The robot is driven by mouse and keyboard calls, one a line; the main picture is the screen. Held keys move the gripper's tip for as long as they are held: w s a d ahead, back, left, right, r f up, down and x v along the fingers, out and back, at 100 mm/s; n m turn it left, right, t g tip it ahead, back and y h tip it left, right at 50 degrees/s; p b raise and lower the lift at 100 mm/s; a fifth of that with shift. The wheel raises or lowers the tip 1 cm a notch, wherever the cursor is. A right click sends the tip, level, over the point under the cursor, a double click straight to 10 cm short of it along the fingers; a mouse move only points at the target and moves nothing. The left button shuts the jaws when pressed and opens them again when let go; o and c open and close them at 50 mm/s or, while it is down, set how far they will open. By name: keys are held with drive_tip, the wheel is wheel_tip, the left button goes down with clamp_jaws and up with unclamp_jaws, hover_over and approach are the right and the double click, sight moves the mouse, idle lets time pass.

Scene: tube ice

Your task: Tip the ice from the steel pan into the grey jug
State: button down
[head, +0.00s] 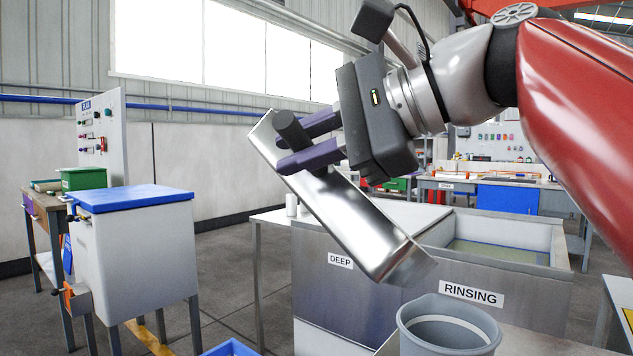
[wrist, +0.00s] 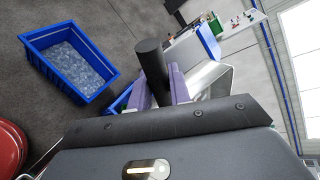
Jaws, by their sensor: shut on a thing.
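The steel pan (head: 345,215) is held in the air, tilted steeply with its low end toward the lower right. That low end is above the grey jug (head: 447,335) and apart from it. The jug stands upright at the bottom edge, partly cut off; no ice shows in the part of its inside I see. My gripper (head: 300,140) is shut on the pan's dark handle at the high end. The wrist view also shows the handle (wrist: 152,62) between the purple fingers and part of the pan (wrist: 213,78). The pan's inside is hidden, so I cannot see ice in it.
A blue crate (wrist: 40,42) of ice stands left in the wrist view; a blue rim (head: 230,347) shows at the head view's bottom. Behind the jug is a steel sink unit (head: 345,290) labelled DEEP and RINSING. A blue-lidded white cabinet (head: 135,250) stands left.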

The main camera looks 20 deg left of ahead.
drive_tip(key=w+d+r+m+t+y+b, duration=0.1)
drive_tip(key=d+y, duration=0.3)
drive_tip(key=d, duration=0.4)
drive_tip(key=w+d+r+m+t+y+b, duration=0.1)
drive_tip(key=w+d+m+y+b, duration=0.2)
drive_tip(key=d, duration=0.6)
drive_tip(key=w+d+r+m+t+y+b, duration=0.2)
drive_tip(key=w+d+m+y+b, duration=0.1)
drive_tip(key=d, duration=0.5)
drive_tip(key=shift+d+y+b, duration=0.4)
drive_tip(key=shift+y+b, duration=0.2)
drive_tip(key=shift+y, duration=0.2)
drive_tip(key=shift+a+r+p, duration=0.15)
drive_tip(key=shift+p, duration=0.55)
drive_tip(key=shift+p, duration=0.6)
